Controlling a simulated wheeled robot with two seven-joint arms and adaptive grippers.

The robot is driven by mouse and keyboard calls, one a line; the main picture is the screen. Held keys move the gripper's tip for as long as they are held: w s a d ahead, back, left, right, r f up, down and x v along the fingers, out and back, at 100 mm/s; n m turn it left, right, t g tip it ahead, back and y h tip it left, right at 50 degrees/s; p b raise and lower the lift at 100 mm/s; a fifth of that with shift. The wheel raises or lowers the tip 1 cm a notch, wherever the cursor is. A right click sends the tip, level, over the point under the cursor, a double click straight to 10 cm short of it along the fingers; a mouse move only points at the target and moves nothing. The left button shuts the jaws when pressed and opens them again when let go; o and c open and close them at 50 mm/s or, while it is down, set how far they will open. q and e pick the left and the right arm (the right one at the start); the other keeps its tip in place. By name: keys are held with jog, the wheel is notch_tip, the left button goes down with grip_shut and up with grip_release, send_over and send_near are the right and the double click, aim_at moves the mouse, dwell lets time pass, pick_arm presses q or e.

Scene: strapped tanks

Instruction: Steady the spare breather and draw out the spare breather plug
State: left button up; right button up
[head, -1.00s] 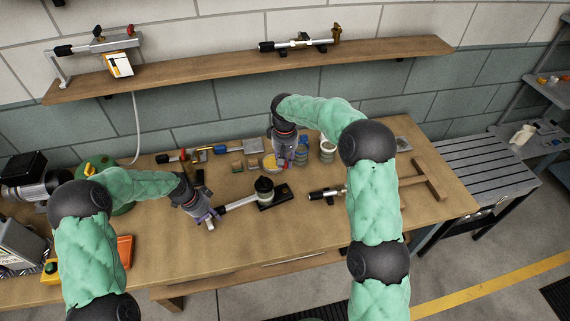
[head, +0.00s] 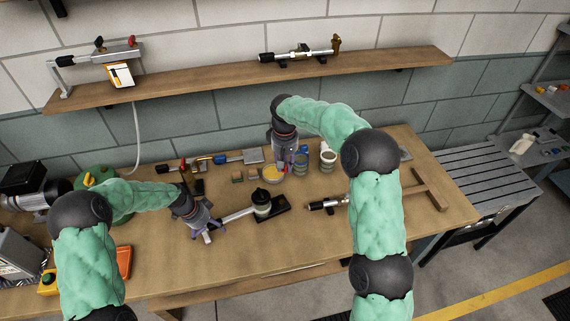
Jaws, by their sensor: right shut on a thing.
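A black-capped pale cylinder (head: 262,198) stands on a black base (head: 279,206) in the middle of the bench, with a silver tube (head: 236,215) pointing left from it. I take this to be the spare breather, but it is too small to be sure. I cannot pick out its plug. My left gripper (head: 208,236) appears open just left of the tube's free end; whether it touches is unclear. My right gripper (head: 285,166) points down behind the cylinder, near a yellow dish. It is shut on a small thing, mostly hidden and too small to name.
A yellow dish (head: 272,174), a blue jar (head: 301,161) and a pale jar (head: 328,160) stand close to my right gripper. A dark-ended fitting (head: 325,204) lies to the right. The wall shelf (head: 210,81) overhangs the back. The bench front is mostly clear.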

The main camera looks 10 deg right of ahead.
pick_arm(q)
jog(key=shift+w+a+r, duration=0.1)
jog(key=shift+r, duration=0.05)
jog(key=shift+a+r, duration=0.1)
jog(key=shift+r, duration=0.15)
pick_arm(e)
jog(key=shift+r+p, duration=2.3)
pick_arm(q)
jog(key=d+v, duration=0.2)
jog(key=v, duration=1.7)
jog(key=shift+d+r, duration=0.25)
jog(key=shift+r, duration=0.15)
pick_arm(e)
jog(key=shift+f, duration=0.1)
